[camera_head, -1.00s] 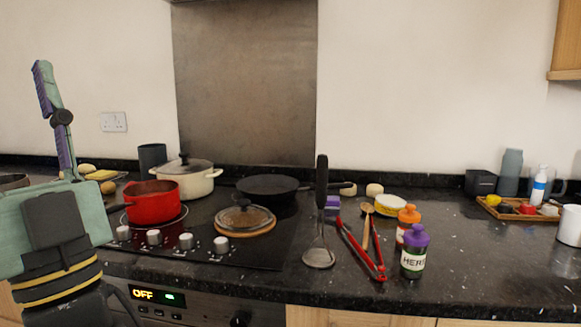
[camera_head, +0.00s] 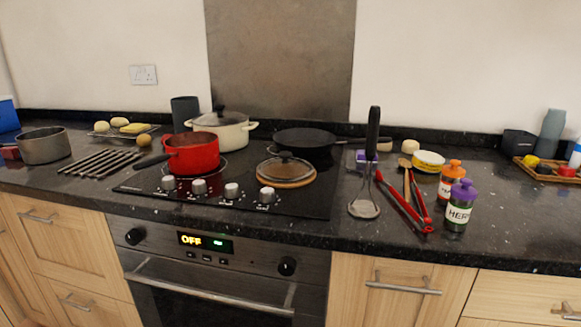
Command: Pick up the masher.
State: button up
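The masher (camera_head: 367,165) stands upright on the dark granite counter, just right of the hob. It has a long black handle at the top, a thin metal shaft and a round metal head resting on the counter. Nothing touches its handle. My gripper is not in the head view now.
Red tongs (camera_head: 406,205) and a wooden spoon (camera_head: 407,178) lie right of the masher, beside an orange-capped jar (camera_head: 451,180) and a purple-capped herb jar (camera_head: 459,206). A black frying pan (camera_head: 304,139), a glass lid (camera_head: 286,170) and a red pot (camera_head: 191,153) are on the hob (camera_head: 240,207).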

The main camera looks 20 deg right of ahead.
aim_at(361, 209)
jog(key=l+u, duration=0.35)
jog(key=k+l+u, duration=0.1)
jog(key=l+u, duration=0.25)
jog(key=k+l+u, duration=0.1)
jog(key=u, duration=0.25)
jog(key=k+l+u, duration=0.25)
jog(key=l, duration=0.25)
jog(key=k+l+u, duration=0.2)
jog(key=k+l, duration=0.8)
jog(key=l, duration=0.25)
